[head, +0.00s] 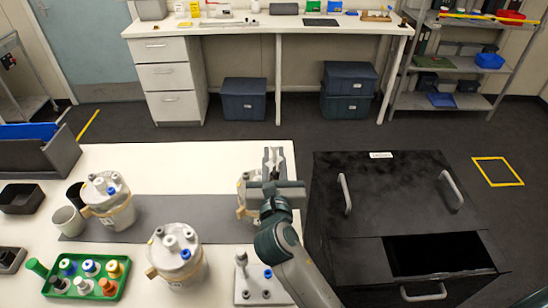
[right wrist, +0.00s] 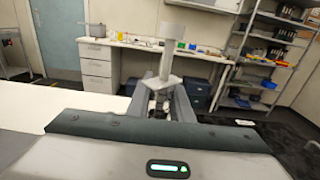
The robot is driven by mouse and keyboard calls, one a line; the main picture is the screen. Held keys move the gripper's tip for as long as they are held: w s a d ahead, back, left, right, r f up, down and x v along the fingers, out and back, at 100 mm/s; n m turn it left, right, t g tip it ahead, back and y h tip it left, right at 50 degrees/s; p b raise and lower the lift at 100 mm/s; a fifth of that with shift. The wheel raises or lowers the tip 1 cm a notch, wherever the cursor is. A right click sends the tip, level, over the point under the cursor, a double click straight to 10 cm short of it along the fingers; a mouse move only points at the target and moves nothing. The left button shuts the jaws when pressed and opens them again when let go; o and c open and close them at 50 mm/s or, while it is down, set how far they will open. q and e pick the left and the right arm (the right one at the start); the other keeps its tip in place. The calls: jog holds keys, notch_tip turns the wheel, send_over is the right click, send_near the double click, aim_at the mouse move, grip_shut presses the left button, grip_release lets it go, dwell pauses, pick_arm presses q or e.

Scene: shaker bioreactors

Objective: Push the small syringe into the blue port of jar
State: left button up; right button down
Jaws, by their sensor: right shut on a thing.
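My right gripper (head: 273,157) is over the right end of the table. A third jar (head: 107,200) at left also has a blue port (head: 111,190). My left gripper is out of view.
A grey stand (head: 250,292) with a grey upright piece is at the table's front edge. A green tray (head: 100,291) with coloured caps lies front left. A grey mat (head: 185,207) crosses the table. A black cabinet (head: 385,220) stands at right.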

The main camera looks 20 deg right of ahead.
jog(key=shift+f, duration=1)
dwell(1.6)
jog(key=c, duration=1.5)
grip_release()
jog(key=shift+s, duration=0.15)
jog(key=shift+b+v, duration=2.15)
jog(key=shift+v, duration=6.45)
jog(key=shift+r, duration=0.15)
jog(key=shift+s, duration=0.1)
